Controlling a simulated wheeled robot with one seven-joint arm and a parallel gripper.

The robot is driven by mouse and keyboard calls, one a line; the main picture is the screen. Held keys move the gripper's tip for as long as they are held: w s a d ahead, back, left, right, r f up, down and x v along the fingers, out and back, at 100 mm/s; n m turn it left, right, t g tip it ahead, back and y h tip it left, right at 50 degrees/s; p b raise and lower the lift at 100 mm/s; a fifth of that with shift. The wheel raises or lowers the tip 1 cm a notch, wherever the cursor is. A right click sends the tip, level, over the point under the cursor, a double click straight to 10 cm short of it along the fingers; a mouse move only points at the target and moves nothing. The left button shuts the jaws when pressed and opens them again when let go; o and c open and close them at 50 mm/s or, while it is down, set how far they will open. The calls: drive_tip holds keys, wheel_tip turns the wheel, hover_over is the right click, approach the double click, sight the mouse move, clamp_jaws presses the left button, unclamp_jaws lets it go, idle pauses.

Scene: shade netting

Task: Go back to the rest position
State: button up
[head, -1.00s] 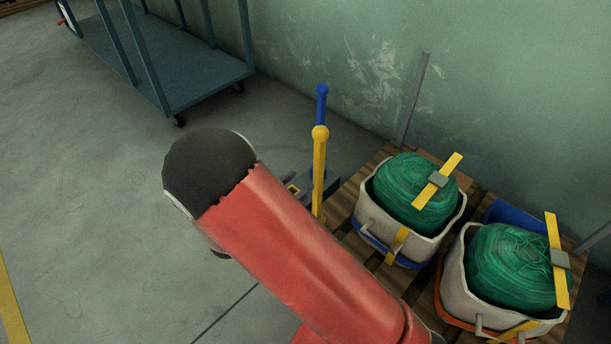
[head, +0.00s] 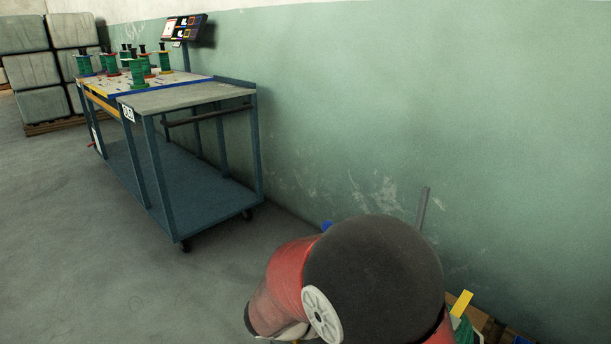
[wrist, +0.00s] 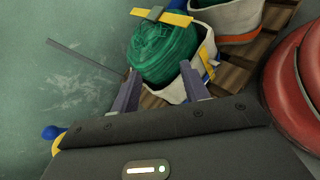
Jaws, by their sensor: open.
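My gripper (wrist: 160,92) shows in the wrist view with its two grey fingers apart and nothing between them. I cannot tell how far the fingers are from the bin. In the head view my red and black arm fills the lower middle and hides the gripper.
A second white bin (wrist: 238,17) stands beside the first on a wooden pallet (wrist: 240,60). In the head view a blue cart (head: 190,98) carries several green spools and a screen (head: 184,29). Wrapped bales (head: 37,60) stand at far left. Open floor lies left of my arm.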

drive_tip(key=s+d+r+m+t+y+p, duration=0.2)
drive_tip(key=s+d+r+m+y+p, duration=0.1)
drive_tip(key=s+r+m+y, duration=0.9)
wheel_tip(320, 180, up, 4)
drive_tip(key=s+d+m, duration=0.1)
drive_tip(key=s+m, duration=0.1)
drive_tip(key=m, duration=0.2)
drive_tip(key=shift+s+d+m, duration=0.15)
drive_tip(key=shift+d+m, duration=0.05)
drive_tip(key=shift+m, duration=0.1)
drive_tip(key=shift+f, duration=0.1)
